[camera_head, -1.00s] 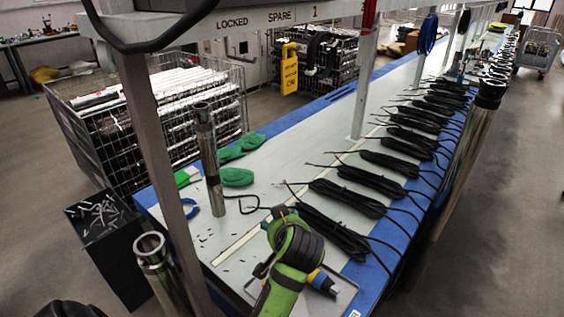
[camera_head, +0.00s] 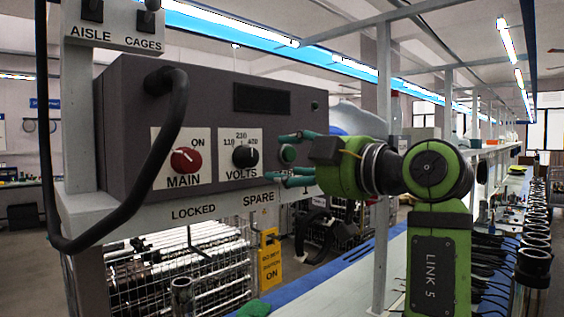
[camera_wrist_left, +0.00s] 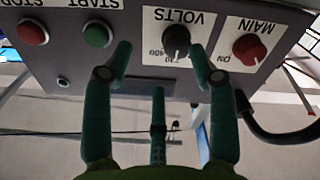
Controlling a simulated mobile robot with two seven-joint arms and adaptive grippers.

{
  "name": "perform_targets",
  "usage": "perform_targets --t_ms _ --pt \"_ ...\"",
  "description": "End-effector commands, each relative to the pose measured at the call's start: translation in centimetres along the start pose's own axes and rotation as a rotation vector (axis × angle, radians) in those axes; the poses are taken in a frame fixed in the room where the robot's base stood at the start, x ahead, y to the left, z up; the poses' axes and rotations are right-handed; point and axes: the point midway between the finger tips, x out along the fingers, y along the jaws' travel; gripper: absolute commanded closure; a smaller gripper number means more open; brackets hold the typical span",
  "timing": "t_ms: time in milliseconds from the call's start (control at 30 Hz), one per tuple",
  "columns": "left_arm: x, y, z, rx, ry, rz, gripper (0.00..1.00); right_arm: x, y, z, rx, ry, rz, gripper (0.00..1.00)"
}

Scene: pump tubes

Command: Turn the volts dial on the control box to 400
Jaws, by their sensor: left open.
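The grey control box (camera_head: 210,120) fills the left of the head view. Its volts dial (camera_head: 245,157) is a black knob on a white plate marked 110, 230 and 400; the setting is too small to read. My left gripper (camera_head: 274,158) has its green fingers spread, just right of the dial and before the green start button (camera_head: 287,154). In the left wrist view the picture is upside down, and the volts dial (camera_wrist_left: 176,38) shows beyond the open fingers (camera_wrist_left: 160,58), nearer the right-hand one. No finger visibly grips the dial. My right gripper is out of view.
The red main knob (camera_head: 185,161) sits left of the dial. A thick black handle or cable (camera_head: 165,150) curves before the box's left part. In the wrist view a red stop button (camera_wrist_left: 33,33) is beside the green one. A shelf edge runs below the box.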

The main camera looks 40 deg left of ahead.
Motion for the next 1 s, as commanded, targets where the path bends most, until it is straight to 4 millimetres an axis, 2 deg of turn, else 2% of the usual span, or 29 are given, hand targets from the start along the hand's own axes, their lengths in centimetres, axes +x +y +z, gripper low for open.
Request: perform_targets --t_ms 67,300,400,500,700,833,867,900,967,1000 --pt "0.6 0.1 -0.4 -0.005 0.001 -0.003 0.42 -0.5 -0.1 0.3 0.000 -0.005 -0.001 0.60" --pt "4.2 0.1 -0.5 -0.002 0.002 -0.004 0.42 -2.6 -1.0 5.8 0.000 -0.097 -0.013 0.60" --pt "5.6 0.1 -0.4 -0.001 0.001 -0.003 0.42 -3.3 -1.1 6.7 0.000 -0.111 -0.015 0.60" --pt "6.4 0.1 -0.3 -0.001 0.002 -0.002 0.42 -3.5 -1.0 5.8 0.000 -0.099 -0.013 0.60" --pt "6.9 0.0 -0.2 -0.002 0.001 0.000 0.42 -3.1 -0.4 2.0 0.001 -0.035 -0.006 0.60" --pt "6.9 0.0 -0.2 -0.001 0.001 0.000 0.42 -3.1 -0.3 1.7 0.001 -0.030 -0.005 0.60" --pt "6.9 0.0 -0.2 -0.001 0.001 0.000 0.50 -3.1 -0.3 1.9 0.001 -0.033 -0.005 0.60" --pt "6.9 0.0 -0.2 -0.001 0.001 0.000 0.66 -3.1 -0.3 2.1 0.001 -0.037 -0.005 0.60" --pt "6.9 0.0 -0.2 -0.001 0.001 0.000 0.90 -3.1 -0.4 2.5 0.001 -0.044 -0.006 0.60" --pt "6.9 0.0 -0.2 -0.001 0.001 0.000 0.98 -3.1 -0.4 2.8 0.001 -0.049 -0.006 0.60"
